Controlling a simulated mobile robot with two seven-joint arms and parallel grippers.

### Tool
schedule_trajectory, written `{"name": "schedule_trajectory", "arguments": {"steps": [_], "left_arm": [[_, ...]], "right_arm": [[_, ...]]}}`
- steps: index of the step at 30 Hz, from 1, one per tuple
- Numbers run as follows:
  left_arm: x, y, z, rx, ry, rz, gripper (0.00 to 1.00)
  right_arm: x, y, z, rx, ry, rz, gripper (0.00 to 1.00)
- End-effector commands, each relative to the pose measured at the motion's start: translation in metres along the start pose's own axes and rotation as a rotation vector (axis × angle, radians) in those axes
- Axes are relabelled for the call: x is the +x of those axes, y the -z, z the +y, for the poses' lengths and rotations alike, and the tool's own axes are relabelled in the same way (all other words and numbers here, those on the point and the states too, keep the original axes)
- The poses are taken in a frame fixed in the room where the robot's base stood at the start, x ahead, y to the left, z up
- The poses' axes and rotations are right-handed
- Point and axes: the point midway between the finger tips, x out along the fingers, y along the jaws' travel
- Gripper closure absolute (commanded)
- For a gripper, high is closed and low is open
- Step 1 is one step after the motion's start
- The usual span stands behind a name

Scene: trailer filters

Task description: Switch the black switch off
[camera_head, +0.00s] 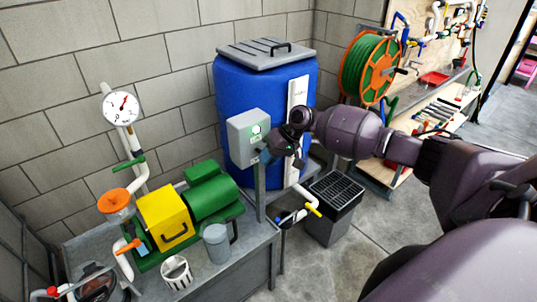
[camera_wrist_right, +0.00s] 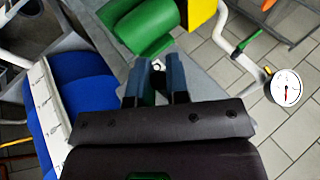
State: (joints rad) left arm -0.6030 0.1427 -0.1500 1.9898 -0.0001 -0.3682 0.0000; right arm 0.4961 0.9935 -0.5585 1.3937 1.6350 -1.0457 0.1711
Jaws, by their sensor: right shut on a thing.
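The grey switch box (camera_head: 240,142) stands on a post at the table's corner, with a lit green lamp (camera_head: 256,129) on its front. My right gripper (camera_head: 266,156) reaches in from the right and its fingers are at the lower front of the box. In the right wrist view its two blue-grey fingers (camera_wrist_right: 157,76) are close together, with a small dark part between their tips. This fits the black switch, which the fingers mostly hide, so its position cannot be told. My left gripper is not in view.
A blue barrel (camera_head: 234,95) stands right behind the box. A green and yellow pump (camera_head: 168,216) and a grey cup (camera_head: 216,243) are on the metal table to the left. A gauge (camera_head: 121,108) rises at the left.

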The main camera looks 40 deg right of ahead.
Motion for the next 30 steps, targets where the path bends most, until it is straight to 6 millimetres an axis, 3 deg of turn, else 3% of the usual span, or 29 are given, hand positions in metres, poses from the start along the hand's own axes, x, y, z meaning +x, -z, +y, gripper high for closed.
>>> {"name": "schedule_trajectory", "arguments": {"steps": [15,30], "left_arm": [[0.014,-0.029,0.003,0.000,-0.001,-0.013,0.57],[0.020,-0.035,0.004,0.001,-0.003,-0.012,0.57]], "right_arm": [[0.021,-0.004,0.014,-0.179,0.077,0.293,1.00],[0.023,-0.002,0.015,-0.225,0.094,0.364,1.00]]}}
